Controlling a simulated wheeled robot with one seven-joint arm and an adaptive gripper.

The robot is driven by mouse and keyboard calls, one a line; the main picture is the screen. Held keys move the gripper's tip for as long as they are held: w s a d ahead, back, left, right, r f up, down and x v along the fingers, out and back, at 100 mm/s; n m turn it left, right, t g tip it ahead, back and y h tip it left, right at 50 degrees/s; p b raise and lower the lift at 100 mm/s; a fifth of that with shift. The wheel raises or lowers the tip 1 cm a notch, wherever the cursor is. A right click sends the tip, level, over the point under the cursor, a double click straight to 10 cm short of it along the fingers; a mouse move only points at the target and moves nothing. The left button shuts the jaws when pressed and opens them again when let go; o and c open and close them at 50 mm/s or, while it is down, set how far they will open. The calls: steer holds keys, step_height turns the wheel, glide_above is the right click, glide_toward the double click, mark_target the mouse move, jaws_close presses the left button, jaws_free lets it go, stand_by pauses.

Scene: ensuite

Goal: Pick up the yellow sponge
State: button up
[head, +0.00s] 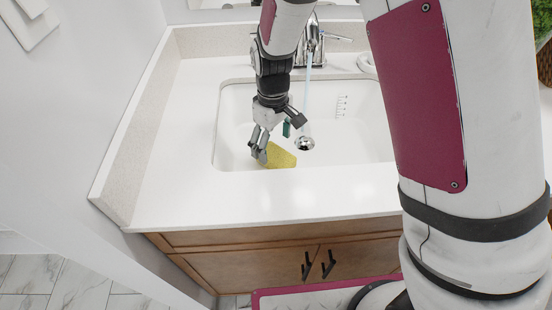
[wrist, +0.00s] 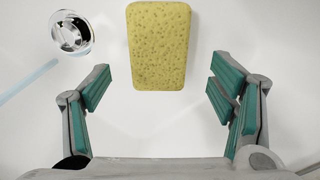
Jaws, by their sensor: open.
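The yellow sponge (head: 279,156) lies in the white sink basin (head: 233,120), near its front wall. In the wrist view the sponge (wrist: 159,46) stands out whole at the top middle, a little beyond the fingertips. My gripper (head: 275,140) reaches down into the basin above the sponge and hides part of it in the head view. In the wrist view my gripper (wrist: 160,88) is open, with its green pads apart on either side and nothing between them. The sponge's near end lies about level with the fingertips in that picture; contact is not visible.
The drain (head: 305,144) is right of the sponge; it also shows in the wrist view (wrist: 72,32). The faucet (head: 312,42) stands behind the basin, with water running from it. The white counter (head: 180,185) is clear at left and front. Cabinet doors (head: 280,268) are below.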

mark_target(276, 155)
steer(key=f, duration=0.3)
steer(key=shift+s+d+f+b, duration=0.25)
steer(key=shift+d+f+b, duration=0.05)
steer(key=shift+d+f, duration=0.1)
steer(key=shift+f, duration=0.6)
steer(key=shift+c, duration=0.6)
steer(key=c, duration=1)
steer(key=shift+r, duration=0.1)
step_height(276, 155, up, 10)
steer(key=shift+p, duration=0.7)
